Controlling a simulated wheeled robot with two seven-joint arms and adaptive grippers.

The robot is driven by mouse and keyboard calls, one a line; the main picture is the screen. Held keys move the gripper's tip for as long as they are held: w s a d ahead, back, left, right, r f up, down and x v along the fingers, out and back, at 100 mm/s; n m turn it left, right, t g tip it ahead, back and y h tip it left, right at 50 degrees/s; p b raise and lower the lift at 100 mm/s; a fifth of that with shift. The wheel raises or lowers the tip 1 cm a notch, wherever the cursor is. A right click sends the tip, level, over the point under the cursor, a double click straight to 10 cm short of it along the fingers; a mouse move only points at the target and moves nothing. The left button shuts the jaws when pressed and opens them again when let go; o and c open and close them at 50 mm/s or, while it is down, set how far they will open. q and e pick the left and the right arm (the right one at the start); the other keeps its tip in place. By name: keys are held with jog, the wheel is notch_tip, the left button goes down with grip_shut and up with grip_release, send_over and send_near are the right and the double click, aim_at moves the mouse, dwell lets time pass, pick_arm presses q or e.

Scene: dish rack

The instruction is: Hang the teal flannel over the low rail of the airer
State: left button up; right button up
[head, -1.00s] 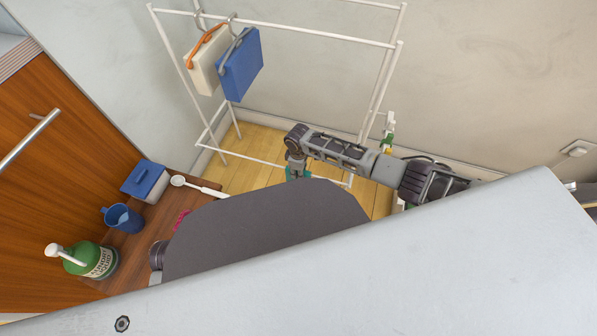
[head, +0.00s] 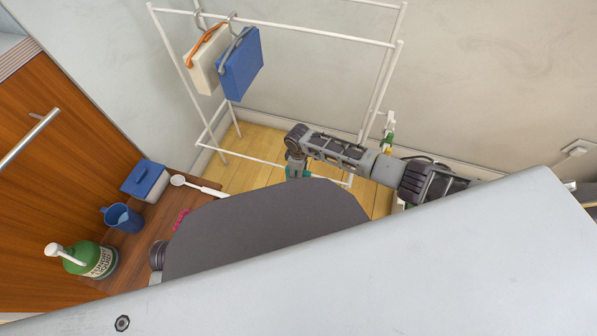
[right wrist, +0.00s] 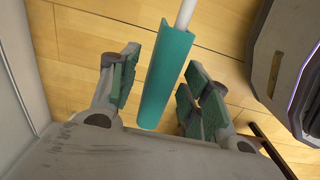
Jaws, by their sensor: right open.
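The teal flannel (right wrist: 166,72) hangs folded over the low rail of the airer in the right wrist view, with the white end of the rail (right wrist: 186,14) coming out beyond it. My right gripper (right wrist: 162,72) is open, with one finger on each side of the flannel and a visible gap on both sides. In the head view my right gripper (head: 297,168) is at the airer's low rail (head: 245,158), above the floor. The flannel is mostly hidden there by the gripper and my own body. My left gripper is not in view.
On the wooden surface at left are a blue-lidded box (head: 146,180), a blue mug (head: 123,218), a green bottle (head: 90,260), a white brush (head: 195,186) and something pink (head: 180,218).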

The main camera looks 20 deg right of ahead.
jog(key=shift+r, duration=0.1)
notch_tip(320, 180, up, 12)
dwell(0.9)
jog(key=shift+f, duration=0.2)
dwell(0.8)
